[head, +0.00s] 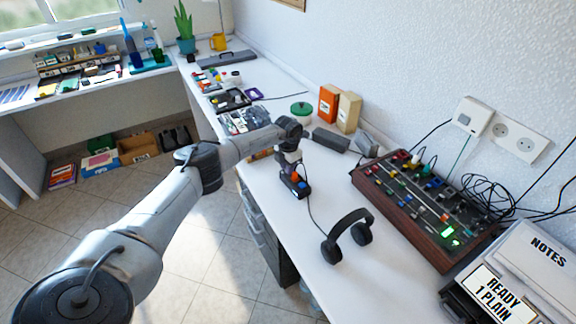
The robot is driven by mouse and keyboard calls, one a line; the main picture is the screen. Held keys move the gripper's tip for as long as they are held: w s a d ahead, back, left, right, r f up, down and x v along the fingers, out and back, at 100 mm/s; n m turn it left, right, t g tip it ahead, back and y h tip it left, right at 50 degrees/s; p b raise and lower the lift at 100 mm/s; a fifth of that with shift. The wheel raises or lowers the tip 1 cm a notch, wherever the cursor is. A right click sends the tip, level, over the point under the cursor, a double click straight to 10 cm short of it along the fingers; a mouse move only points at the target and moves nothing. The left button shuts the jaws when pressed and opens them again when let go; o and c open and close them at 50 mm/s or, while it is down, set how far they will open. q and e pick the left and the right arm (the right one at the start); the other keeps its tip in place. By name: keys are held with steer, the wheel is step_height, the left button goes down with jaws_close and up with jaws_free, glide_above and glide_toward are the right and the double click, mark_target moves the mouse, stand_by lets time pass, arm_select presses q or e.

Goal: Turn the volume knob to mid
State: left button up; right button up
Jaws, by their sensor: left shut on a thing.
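A small dark box (299,187) with orange and blue on it sits on the white worktop, with a thin cable running from it towards the black headphones (347,236). My left gripper (293,176) points down onto the top of this box and is shut on what appears to be its volume knob. The fingers and wrist hide the knob, so its angle and any scale marks cannot be read. My right gripper is not in view.
A wooden-sided mixer (425,207) with several sliders and coloured knobs stands to the right. Orange (328,104) and tan (348,112) boxes stand by the wall. A grey machine with printed labels (520,275) is at the lower right. Worktop around the headphones is clear.

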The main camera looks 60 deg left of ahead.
arm_select(q)
steer(key=shift+m, duration=1.8)
steer(key=o, duration=0.9)
steer(key=shift+o, duration=0.2)
steer(key=shift+r, duration=0.2)
